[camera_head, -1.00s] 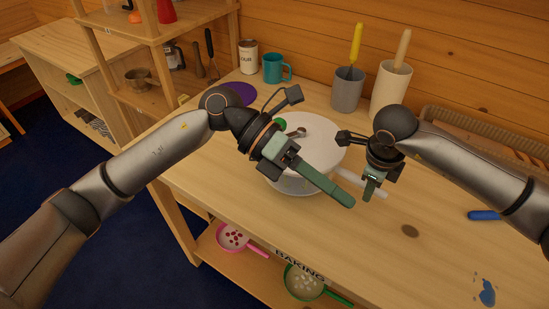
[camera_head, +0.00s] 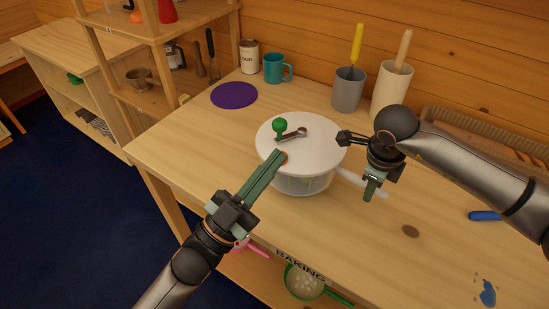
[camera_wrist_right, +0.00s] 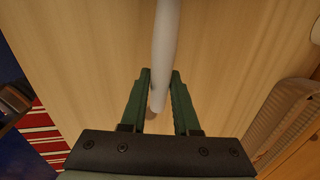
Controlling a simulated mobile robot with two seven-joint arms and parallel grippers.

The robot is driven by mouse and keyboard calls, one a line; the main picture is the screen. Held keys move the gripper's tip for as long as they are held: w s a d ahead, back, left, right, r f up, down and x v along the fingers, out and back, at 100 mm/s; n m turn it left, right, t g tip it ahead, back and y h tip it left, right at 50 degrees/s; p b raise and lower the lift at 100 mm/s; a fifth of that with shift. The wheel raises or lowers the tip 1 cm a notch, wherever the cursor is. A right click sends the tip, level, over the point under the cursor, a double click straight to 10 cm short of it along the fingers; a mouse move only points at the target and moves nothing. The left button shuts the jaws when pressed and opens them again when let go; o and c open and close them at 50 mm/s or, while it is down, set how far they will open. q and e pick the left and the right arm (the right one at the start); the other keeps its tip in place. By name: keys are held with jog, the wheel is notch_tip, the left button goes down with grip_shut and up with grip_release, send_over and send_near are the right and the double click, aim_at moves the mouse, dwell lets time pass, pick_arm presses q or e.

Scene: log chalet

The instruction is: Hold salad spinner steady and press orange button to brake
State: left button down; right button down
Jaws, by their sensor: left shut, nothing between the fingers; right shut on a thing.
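The salad spinner stands upright on the wooden table, with a white lid (camera_head: 320,150), a clear bowl (camera_head: 305,184) and a crank with a green knob (camera_head: 280,126) on top. Its white side handle (camera_head: 350,178) points right. The orange button (camera_head: 285,156) shows as a small spot near the lid's front left edge, partly hidden by my left gripper (camera_head: 281,158). That gripper is shut and empty, its tips at the button; I cannot tell whether it is pressed. My right gripper (camera_head: 370,191) is shut on the handle, which runs between its fingers in the right wrist view (camera_wrist_right: 163,50).
A purple disc (camera_head: 234,95), a teal mug (camera_head: 274,68), a grey holder (camera_head: 347,90) and a cream holder (camera_head: 390,88) stand behind the spinner. A blue object (camera_head: 484,215) lies at right. Bare tabletop lies left of the spinner.

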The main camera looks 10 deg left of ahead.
pick_arm(q)
jog(key=a+f+n+t+y, duration=0.1)
jog(key=a+f+n+y, duration=0.3)
jog(key=f+n+y, duration=0.2)
jog(key=shift+s+a+f+n+y, duration=0.15)
jog(key=shift+a+f+n+y, duration=0.2)
jog(key=shift+n, duration=0.25)
jog(key=shift+d, duration=0.1)
jog(key=x, duration=1)
jog(key=shift+f, duration=1.95)
